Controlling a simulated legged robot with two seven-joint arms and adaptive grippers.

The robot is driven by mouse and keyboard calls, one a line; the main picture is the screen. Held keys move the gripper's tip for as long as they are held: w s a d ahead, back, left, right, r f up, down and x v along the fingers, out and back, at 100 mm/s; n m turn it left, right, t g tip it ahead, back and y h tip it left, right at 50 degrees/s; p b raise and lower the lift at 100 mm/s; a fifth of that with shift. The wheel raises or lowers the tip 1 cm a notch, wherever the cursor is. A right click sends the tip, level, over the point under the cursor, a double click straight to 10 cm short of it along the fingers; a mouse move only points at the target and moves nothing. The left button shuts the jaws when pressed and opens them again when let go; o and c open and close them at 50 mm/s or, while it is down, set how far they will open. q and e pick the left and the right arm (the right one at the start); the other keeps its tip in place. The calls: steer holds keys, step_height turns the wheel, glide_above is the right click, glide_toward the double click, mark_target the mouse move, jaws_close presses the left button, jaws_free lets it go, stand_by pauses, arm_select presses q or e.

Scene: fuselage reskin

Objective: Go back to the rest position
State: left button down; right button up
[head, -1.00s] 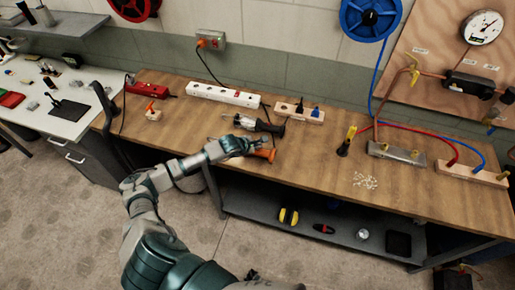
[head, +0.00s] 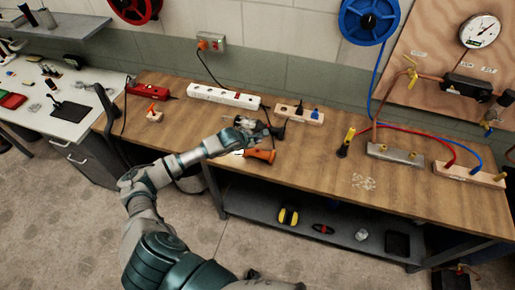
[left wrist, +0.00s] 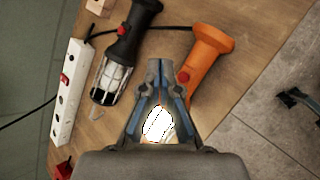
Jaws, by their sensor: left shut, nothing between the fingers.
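My left arm reaches in from the lower left of the head view, and its gripper (head: 256,134) is over the wooden workbench (head: 200,145). In the left wrist view the left gripper (left wrist: 167,65) is shut with nothing between its fingertips. An orange-handled tool (left wrist: 207,58) lies just right of the fingertips there; it also shows in the head view (head: 262,155). A black work lamp with a caged bulb (left wrist: 125,45) lies to the left of the fingers. My right gripper is in neither view.
A white power strip (head: 222,96), a red box (head: 148,89) and a wooden socket block (head: 300,114) stand along the bench's back. A hose manifold (head: 395,153) is to the right. The bench's front right is mostly clear, with small pale pieces (head: 363,181).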

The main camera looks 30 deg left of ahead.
arm_select(q)
step_height(320, 180, up, 2)
steer(key=shift+r, duration=0.1)
stand_by(0.4)
